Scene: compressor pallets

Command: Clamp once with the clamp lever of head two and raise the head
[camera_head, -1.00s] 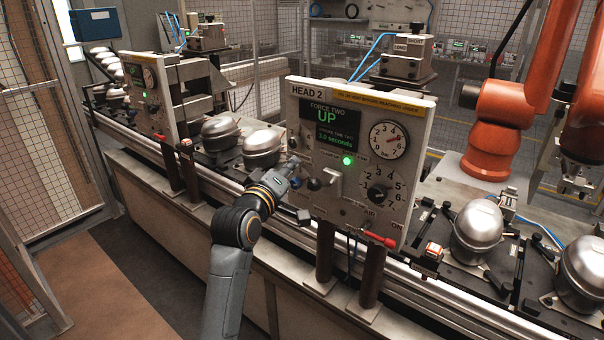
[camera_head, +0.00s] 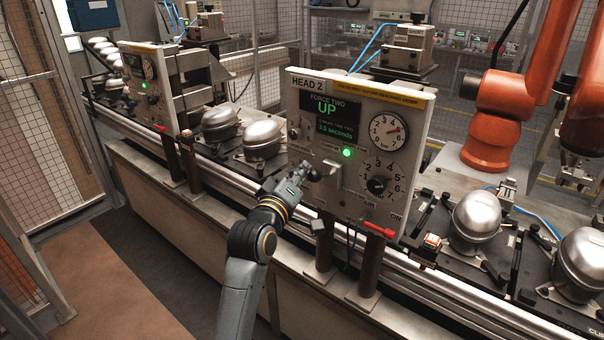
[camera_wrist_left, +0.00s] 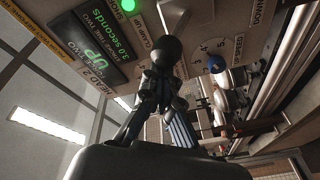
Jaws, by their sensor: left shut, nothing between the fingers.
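The head 2 panel (camera_head: 304,102) stands upright at the middle of the head view. Its screen (camera_head: 333,116) reads "FORCE TWO UP" and "3.0 seconds", and the green lamp (camera_head: 347,153) is lit. The pale clamp lever (camera_head: 333,172) sticks out below the lamp. My left gripper (camera_head: 310,174) is shut and empty, just left of the lever at its dark ball knob. In the left wrist view the ball knob (camera_wrist_left: 167,47) is right beyond the shut fingertips (camera_wrist_left: 160,74); I cannot tell if they touch. My right gripper is out of view.
Silver compressors (camera_head: 477,216) stand on the line at both sides. A steel rail (camera_head: 420,270) runs along the front. An orange robot (camera_head: 490,140) stands behind.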

